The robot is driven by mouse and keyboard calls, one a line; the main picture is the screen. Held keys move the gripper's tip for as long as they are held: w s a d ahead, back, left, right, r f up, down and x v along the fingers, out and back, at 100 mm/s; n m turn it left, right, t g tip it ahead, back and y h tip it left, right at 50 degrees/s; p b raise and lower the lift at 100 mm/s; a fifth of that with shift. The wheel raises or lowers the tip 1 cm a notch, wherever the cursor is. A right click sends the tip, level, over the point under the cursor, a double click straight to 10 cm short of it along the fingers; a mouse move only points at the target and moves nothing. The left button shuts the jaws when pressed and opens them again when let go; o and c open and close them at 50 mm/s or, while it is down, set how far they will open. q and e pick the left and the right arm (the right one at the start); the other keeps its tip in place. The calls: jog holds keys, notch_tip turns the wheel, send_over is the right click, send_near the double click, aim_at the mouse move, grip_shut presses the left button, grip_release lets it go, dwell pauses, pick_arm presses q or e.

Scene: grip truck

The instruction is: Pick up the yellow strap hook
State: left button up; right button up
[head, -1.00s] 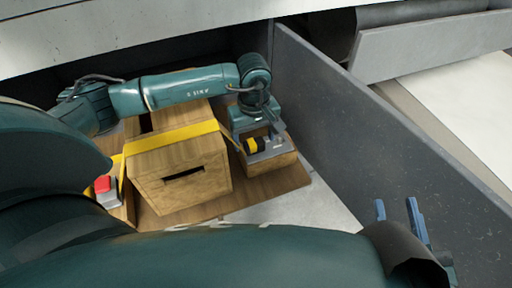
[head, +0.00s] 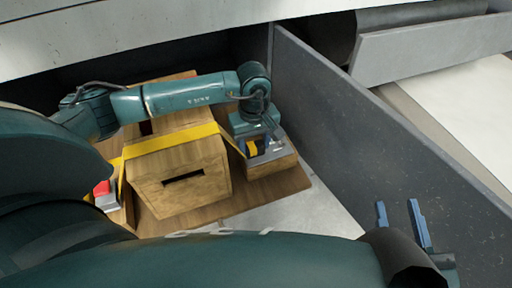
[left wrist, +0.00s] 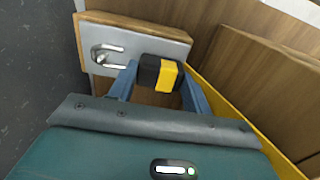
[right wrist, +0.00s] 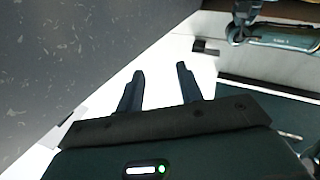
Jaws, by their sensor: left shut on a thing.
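The yellow strap hook shows in the left wrist view (left wrist: 168,76) as a black and yellow block between the blue fingers. It also shows in the head view (head: 252,149), partly covered by a finger. My left gripper (head: 262,147) is over the right-hand wooden block and shut on the hook; its fingers flank the hook in the left wrist view (left wrist: 158,88). I cannot tell whether the hook is clear of the surface below. My right gripper (head: 400,214) is open and empty at the lower right; it also shows in the right wrist view (right wrist: 157,85).
A wooden crate (head: 180,185) with a yellow strap (head: 170,140) across it stands left of the hook. A metal plate with a ring (left wrist: 107,57) lies beside the hook. A red and grey piece (head: 103,190) sits further left. A grey wall panel (head: 340,125) rises on the right.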

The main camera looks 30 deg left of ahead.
aim_at(257, 144)
pick_arm(q)
jog(key=shift+r, duration=0.1)
